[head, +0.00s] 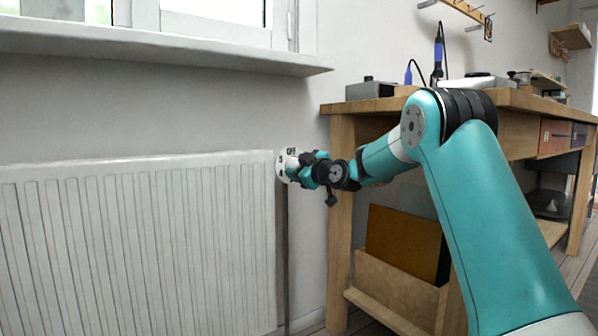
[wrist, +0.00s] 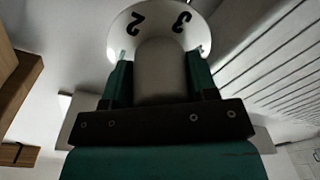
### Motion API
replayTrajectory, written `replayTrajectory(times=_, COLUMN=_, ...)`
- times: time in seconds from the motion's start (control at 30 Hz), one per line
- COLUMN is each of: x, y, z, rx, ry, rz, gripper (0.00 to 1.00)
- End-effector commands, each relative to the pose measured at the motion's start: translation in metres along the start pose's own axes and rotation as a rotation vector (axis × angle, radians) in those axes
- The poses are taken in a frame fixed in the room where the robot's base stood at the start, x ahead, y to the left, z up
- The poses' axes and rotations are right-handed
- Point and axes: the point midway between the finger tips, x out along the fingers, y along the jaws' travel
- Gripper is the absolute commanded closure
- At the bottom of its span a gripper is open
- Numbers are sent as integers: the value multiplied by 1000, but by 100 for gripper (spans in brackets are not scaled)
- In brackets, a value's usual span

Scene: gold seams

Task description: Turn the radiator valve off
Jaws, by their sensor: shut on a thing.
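The radiator valve (head: 283,166) is a white round knob at the upper right corner of the white radiator (head: 140,240). Dark marks show on its dial, with "OFF" near the top in the head view. In the wrist view the valve (wrist: 160,62) shows a wide rim with the numbers 2 and 3 and a narrower body. My gripper (wrist: 158,75) is shut on that body, one green finger on each side. In the head view my gripper (head: 303,169) reaches the valve from the right and hides part of it.
A wooden workbench (head: 340,220) stands just right of the valve, with tools and boxes on top and boards on its lower shelf. A window sill (head: 160,50) juts out above the radiator. A thin dark pipe (head: 286,260) runs down below the valve.

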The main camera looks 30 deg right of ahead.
Motion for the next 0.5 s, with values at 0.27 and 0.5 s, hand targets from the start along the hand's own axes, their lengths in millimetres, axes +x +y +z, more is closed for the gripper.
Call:
replayTrajectory(times=0.27, x=0, y=0, z=2, rx=-13, ry=-6, rz=-2, gripper=71)
replayTrajectory(times=0.5, x=0, y=0, z=2, rx=-12, ry=-6, rz=-1, gripper=36)
